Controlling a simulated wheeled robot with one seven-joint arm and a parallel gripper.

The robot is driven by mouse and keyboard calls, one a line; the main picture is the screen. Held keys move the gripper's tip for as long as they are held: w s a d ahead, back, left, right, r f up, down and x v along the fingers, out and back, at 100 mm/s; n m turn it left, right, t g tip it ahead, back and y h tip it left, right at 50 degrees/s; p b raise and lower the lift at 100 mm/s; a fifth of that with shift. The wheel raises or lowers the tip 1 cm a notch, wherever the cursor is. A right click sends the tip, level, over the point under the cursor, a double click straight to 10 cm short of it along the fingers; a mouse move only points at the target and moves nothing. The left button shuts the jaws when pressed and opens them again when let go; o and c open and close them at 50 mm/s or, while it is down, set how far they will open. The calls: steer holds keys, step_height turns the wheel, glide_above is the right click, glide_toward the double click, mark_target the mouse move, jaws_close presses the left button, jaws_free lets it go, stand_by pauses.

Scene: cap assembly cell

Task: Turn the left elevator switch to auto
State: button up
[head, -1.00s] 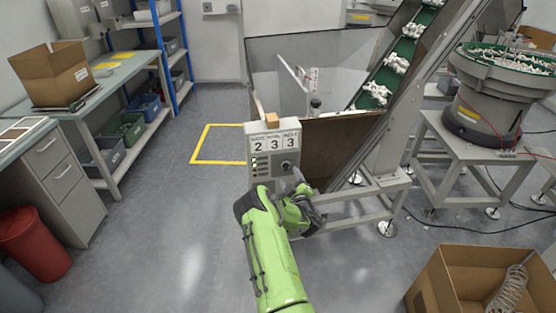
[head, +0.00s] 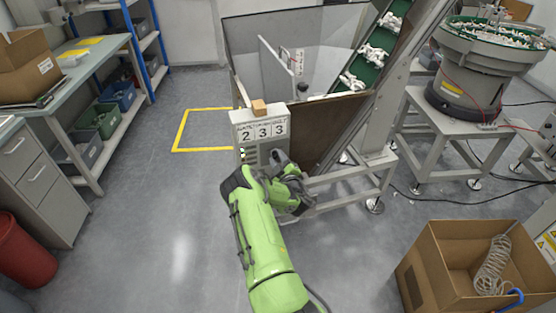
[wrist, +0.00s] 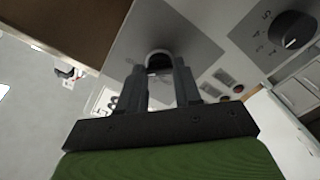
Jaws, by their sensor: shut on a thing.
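The elevator control box (head: 248,152) stands at the front of the hopper, with the digits 2 3 3 along its top. My gripper (head: 279,160) is at the right part of its face. In the wrist view, my gripper (wrist: 160,75) has its two dark fingers on either side of a round switch knob (wrist: 158,60) on a grey plate, and it is shut on it. The fingers and shade hide most of the knob, so its setting cannot be read. A second black dial (wrist: 291,32) with marks around it sits apart to the right.
A small wooden block (head: 259,107) lies on top of the box. The green-belted conveyor (head: 375,55) rises behind. An open cardboard box (head: 425,270) stands at the lower right. The floor (head: 150,220) to the left is clear.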

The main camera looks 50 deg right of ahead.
steer(key=shift+f+n, duration=0.1)
steer(key=shift+n, duration=0.3)
steer(key=n+b, duration=0.2)
steer(key=n, duration=0.1)
steer(key=shift+n, duration=0.3)
steer(key=shift+a+n+b, duration=0.1)
steer(key=shift+n+b, duration=1.15)
steer(key=shift+n, duration=0.95)
steer(key=o, duration=1)
steer(key=shift+o, duration=0.2)
